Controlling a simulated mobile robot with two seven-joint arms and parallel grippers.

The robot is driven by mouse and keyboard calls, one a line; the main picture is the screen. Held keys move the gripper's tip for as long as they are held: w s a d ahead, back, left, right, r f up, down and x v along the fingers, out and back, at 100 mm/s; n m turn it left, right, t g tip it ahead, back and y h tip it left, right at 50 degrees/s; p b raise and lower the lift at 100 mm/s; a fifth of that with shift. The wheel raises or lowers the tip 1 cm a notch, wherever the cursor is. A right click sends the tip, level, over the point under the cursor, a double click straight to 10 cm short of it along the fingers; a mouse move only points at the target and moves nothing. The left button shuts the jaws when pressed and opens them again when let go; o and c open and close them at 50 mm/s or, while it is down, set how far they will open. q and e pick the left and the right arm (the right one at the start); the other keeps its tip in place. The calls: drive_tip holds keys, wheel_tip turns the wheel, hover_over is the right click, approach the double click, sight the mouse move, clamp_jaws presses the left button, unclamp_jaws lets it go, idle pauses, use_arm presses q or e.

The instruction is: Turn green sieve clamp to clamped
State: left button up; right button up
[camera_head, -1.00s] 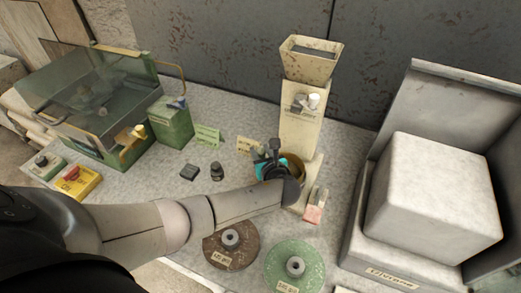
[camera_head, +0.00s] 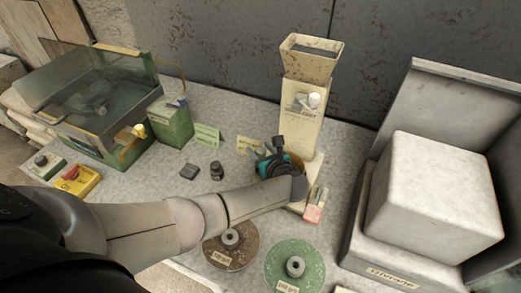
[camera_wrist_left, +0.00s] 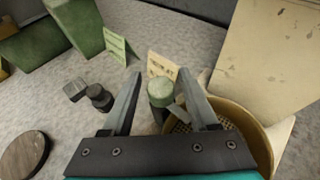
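The green sieve clamp appears to be the green-capped knob (camera_wrist_left: 160,92) beside the round tan sieve bowl (camera_wrist_left: 258,133) in the left wrist view. A grey lever-like piece lies between the knob and the bowl. My left gripper (camera_wrist_left: 159,73) is open, with one finger on each side of the knob; I cannot tell whether either finger touches it. In the head view my left gripper (camera_head: 268,154) is over the bowl at the foot of the cream hopper tower (camera_head: 301,120), and hides much of the bowl. My right gripper is not in view.
Small label cards (camera_head: 207,135) and dark knobs (camera_head: 217,171) stand left of the gripper. A brown disc (camera_head: 226,256) and a green disc (camera_head: 310,262) lie in front. A glass-lidded green machine (camera_head: 120,150) is at left, a large pale block (camera_head: 430,200) at right.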

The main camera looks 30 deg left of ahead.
use_arm(q)
drive_tip(key=shift+o, duration=0.5)
drive_tip(key=shift+d, duration=0.1)
drive_tip(key=shift+s+d+r, duration=0.1)
drive_tip(key=shift+s+d, duration=0.05)
drive_tip(key=p+v, duration=0.2)
drive_tip(key=v, duration=1.2)
drive_tip(key=shift+s+d+r+p, duration=0.2)
drive_tip(key=shift+d+r+p, duration=0.1)
drive_tip(key=shift+p, duration=0.1)
drive_tip(key=shift+f, duration=0.1)
